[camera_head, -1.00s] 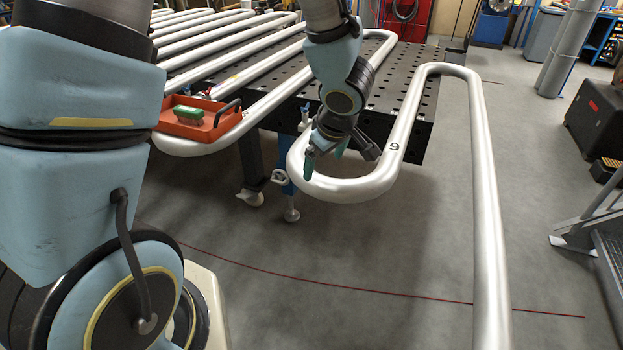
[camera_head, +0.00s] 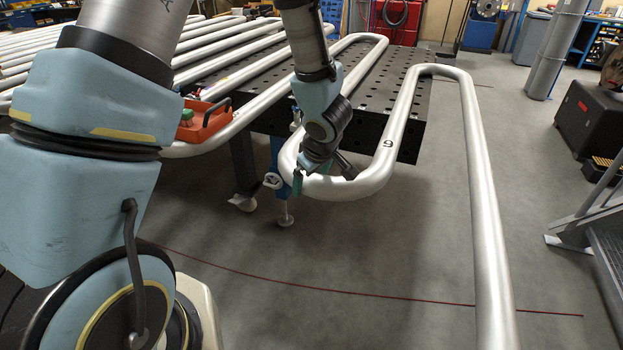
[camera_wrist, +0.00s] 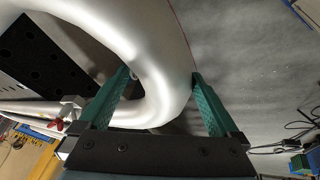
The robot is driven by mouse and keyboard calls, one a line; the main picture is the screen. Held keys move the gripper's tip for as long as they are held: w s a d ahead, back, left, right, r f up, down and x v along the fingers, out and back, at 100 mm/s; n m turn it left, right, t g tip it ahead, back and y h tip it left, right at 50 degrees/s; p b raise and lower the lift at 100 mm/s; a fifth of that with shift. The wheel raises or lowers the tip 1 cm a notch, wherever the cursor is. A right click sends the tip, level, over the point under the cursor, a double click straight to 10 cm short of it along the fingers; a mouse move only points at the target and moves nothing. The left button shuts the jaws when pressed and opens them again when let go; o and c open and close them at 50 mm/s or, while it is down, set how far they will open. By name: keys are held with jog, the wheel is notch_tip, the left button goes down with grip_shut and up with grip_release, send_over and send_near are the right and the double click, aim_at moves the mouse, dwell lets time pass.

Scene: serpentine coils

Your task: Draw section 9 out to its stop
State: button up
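Section 9 is a silver serpentine pipe run (camera_head: 372,180) marked "9". Its near bend sticks out past the front edge of the black perforated table (camera_head: 405,125). My gripper (camera_head: 308,183) is at the left part of that bend. In the wrist view the green fingers of my gripper (camera_wrist: 162,72) stand on either side of the bend (camera_wrist: 165,85). The pipe nearly fills the space between the fingertips. Whether both fingers press on it is not clear. The head view hides part of the fingers behind the wrist.
A red tray (camera_head: 210,122) with a green item sits on the coils at left, partly hidden by my arm. A long outer pipe leg (camera_head: 484,190) runs toward the camera at right. A red line (camera_head: 350,290) crosses the open grey floor. Metal steps (camera_head: 605,220) stand at far right.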

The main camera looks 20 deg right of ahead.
grip_shut()
dwell(0.6)
